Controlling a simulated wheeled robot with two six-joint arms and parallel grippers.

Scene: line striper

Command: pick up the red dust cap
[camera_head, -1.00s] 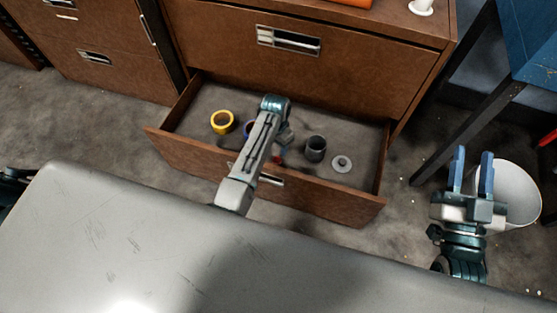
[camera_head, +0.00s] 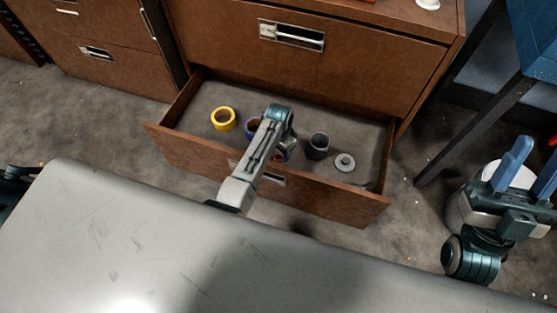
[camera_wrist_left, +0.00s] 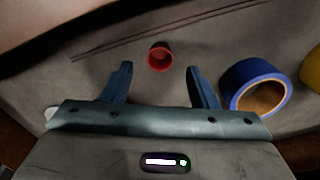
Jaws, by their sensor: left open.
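The red dust cap (camera_wrist_left: 160,57) is a small round hollow piece on the open drawer's floor, upper middle of the left wrist view. In the head view the dust cap (camera_head: 282,155) is mostly hidden by my left arm. My left gripper (camera_wrist_left: 158,76) is open, one blue finger on each side of the picture, with the cap showing beyond and between the tips, not held. Its fingers are hidden behind the wrist in the head view. My right gripper (camera_head: 526,170) is open at the right, beside a white bin, away from the drawer.
The drawer (camera_head: 330,208) also holds a yellow tape roll (camera_head: 223,119), a blue tape roll (camera_wrist_left: 256,85), a dark grey cup (camera_head: 317,147) and a pale flanged disc (camera_head: 345,162). The brown cabinet front (camera_head: 290,60) rises behind. A grey surface (camera_head: 120,230) lies in front.

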